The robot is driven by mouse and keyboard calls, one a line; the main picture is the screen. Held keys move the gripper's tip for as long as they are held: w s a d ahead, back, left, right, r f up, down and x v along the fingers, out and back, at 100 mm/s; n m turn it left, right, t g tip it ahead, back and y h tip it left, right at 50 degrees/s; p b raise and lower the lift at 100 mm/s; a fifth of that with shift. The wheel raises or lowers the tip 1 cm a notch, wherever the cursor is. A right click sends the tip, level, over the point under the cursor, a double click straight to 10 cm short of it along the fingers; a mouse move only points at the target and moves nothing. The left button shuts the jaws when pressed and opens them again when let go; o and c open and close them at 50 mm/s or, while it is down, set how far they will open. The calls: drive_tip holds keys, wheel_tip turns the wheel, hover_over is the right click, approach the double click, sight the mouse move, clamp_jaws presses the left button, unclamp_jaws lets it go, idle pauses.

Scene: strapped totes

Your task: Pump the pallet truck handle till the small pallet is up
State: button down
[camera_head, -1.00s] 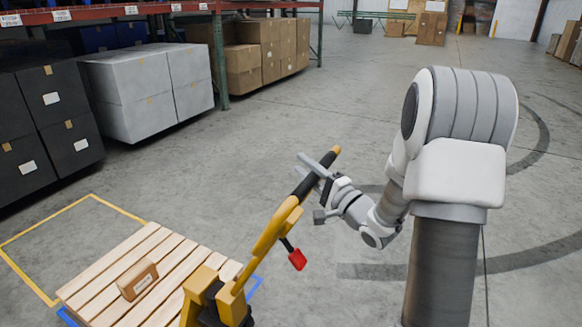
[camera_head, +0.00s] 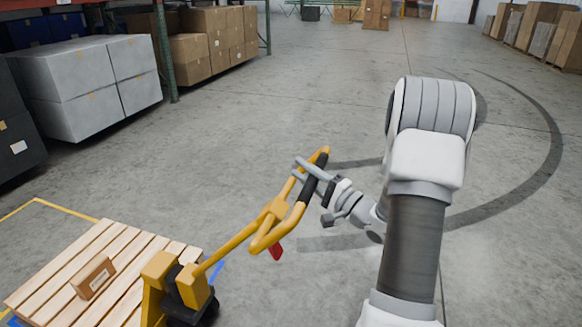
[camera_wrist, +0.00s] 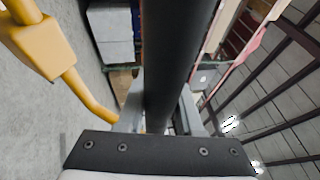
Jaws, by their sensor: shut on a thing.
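The yellow pallet truck (camera_head: 162,290) stands at lower left, with its handle (camera_head: 235,240) leaning up and right toward my arm. The handle ends in a yellow loop with a black grip (camera_head: 308,189). My gripper (camera_head: 305,171) is shut around this grip. In the wrist view the black grip (camera_wrist: 177,55) runs between my two fingers, with the yellow handle frame (camera_wrist: 60,62) at left. A red lever (camera_head: 276,250) hangs below the loop. The small wooden pallet (camera_head: 60,265) lies over the truck's forks. How high it sits off the floor is hard to tell.
A small cardboard box (camera_head: 93,277) rests on the pallet. Blue and yellow floor lines surround the pallet area. Grey boxes (camera_head: 75,85) and brown cartons (camera_head: 205,45) stand on racking at upper left. The floor right of the truck is clear.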

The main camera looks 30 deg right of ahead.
sight(313, 178)
drive_tip(key=shift+s+d+f, duration=0.75)
drive_tip(key=shift+s+d, duration=0.1)
drive_tip(key=shift+d, duration=0.1)
drive_tip(key=c, duration=0.6)
unclamp_jaws()
drive_tip(key=shift+a, duration=0.1)
